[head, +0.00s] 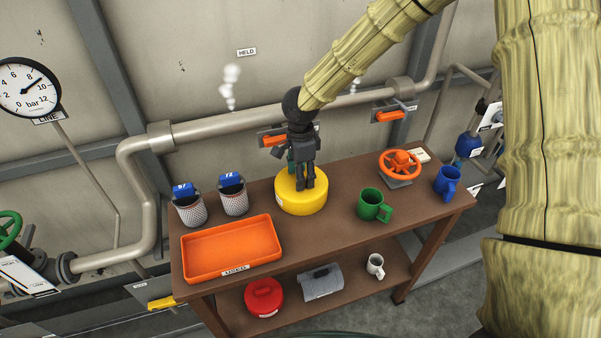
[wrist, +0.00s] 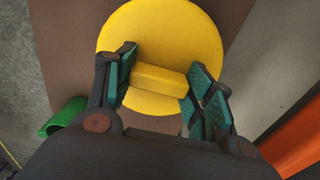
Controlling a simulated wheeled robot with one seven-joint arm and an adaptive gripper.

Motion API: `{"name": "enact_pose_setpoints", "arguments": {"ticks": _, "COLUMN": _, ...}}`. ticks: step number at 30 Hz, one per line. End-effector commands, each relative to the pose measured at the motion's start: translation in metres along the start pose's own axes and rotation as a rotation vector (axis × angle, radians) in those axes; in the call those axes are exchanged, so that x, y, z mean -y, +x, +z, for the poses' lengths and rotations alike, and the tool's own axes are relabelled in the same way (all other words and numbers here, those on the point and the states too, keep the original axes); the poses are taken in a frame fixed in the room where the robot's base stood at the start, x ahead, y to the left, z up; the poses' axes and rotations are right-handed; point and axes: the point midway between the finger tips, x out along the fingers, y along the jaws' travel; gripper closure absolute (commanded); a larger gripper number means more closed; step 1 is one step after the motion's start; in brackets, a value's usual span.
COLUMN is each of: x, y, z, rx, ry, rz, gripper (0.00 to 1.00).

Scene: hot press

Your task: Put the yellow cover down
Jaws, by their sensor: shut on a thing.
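The yellow cover (head: 301,203) is a round disc with a bar handle on top. In the head view it is over the middle of the brown bench, between the blue-tagged baskets and the green mug; I cannot tell whether it touches the bench top. My gripper (head: 307,184) is above it, pointing down. In the wrist view the yellow cover (wrist: 165,40) fills the upper middle, and its handle lies between the green finger pads of my gripper (wrist: 160,80). My gripper is shut on the handle. The cover's underside is hidden.
The bench (head: 335,226) also holds an orange tray (head: 232,265), two mesh baskets (head: 235,204), a green mug (head: 372,207), an orange valve wheel (head: 400,163) and a blue mug (head: 448,182). A red lid (head: 263,298) is on the lower shelf. A pipe with orange-handled valves runs behind.

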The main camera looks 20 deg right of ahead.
Motion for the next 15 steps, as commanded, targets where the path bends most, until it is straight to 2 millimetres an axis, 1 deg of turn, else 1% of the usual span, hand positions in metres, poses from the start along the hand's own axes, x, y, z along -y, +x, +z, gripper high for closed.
{"name": "enact_pose_setpoints", "arguments": {"ticks": 4, "x": 0.0, "y": 0.0025, "z": 0.0003, "rx": 0.001, "ry": 0.0, "rz": 0.0, "gripper": 0.73}}
{"name": "enact_pose_setpoints", "arguments": {"ticks": 5, "x": 0.0, "y": 0.0022, "z": 0.0003, "rx": 0.0, "ry": 0.0, "rz": 0.0, "gripper": 0.41}}
{"name": "enact_pose_setpoints", "arguments": {"ticks": 7, "x": 0.0, "y": 0.0022, "z": 0.0002, "rx": 0.0, "ry": 0.0, "rz": 0.0, "gripper": 0.29}}
{"name": "enact_pose_setpoints", "arguments": {"ticks": 8, "x": 0.0, "y": 0.0022, "z": 0.0001, "rx": 0.0, "ry": 0.0, "rz": 0.0, "gripper": 0.25}}
{"name": "enact_pose_setpoints", "arguments": {"ticks": 15, "x": -0.0001, "y": 0.0022, "z": 0.0, "rx": 0.0, "ry": 0.0, "rz": 0.0, "gripper": 0.25}}
